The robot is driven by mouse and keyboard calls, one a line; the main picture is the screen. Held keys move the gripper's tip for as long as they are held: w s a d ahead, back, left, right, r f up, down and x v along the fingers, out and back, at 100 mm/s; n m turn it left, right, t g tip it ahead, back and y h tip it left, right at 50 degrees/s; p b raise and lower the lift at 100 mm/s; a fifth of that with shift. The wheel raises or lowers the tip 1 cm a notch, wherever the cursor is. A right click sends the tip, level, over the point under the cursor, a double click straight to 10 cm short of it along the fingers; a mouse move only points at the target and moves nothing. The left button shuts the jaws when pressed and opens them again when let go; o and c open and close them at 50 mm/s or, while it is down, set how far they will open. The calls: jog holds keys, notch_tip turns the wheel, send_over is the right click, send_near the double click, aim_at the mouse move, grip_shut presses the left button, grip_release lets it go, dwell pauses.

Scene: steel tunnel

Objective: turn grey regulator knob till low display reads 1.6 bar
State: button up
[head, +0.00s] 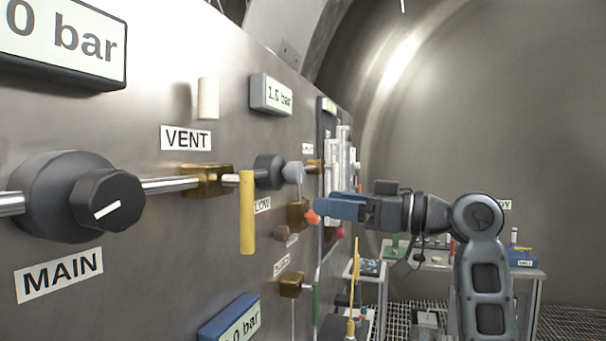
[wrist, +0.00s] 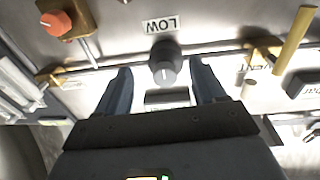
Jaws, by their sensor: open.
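The grey regulator knob (head: 292,172) sits on a dark round body on the steel panel, near the LOW label (head: 262,205). The low display (head: 271,94) above it appears to read 1.0 bar, in small print. My gripper (head: 318,206) is open, its blue fingers pointing at the panel, to the right of and below the knob in the head view. In the wrist view the knob (wrist: 163,74) shows between the two spread fingers of my gripper (wrist: 161,67), with a gap on each side. I see no contact. Its white mark faces the camera.
A yellow lever (head: 247,212) hangs left of the knob beside the VENT brass valve (head: 207,180). An orange knob (wrist: 56,22) on a brass valve is on the other side. The black MAIN knob (head: 107,199) is far left. Benches (head: 440,262) stand behind my arm.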

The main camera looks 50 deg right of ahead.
aim_at(301, 172)
notch_tip(301, 172, up, 5)
jog(key=s+d+n+y, duration=0.1)
jog(key=s+n, duration=0.1)
jog(key=n, duration=0.1)
jog(key=shift+g, duration=0.4)
jog(key=shift+p+x, duration=1.1)
jog(key=shift+x, duration=2.85)
jog(key=shift+d, duration=0.1)
jog(key=c, duration=1)
jog(key=shift+r+m, duration=0.1)
jog(key=shift+m, duration=0.3)
jog(key=shift+c, duration=0.3)
jog(key=shift+m, duration=0.4)
jog(key=o, duration=1.1)
jog(key=shift+c, duration=0.2)
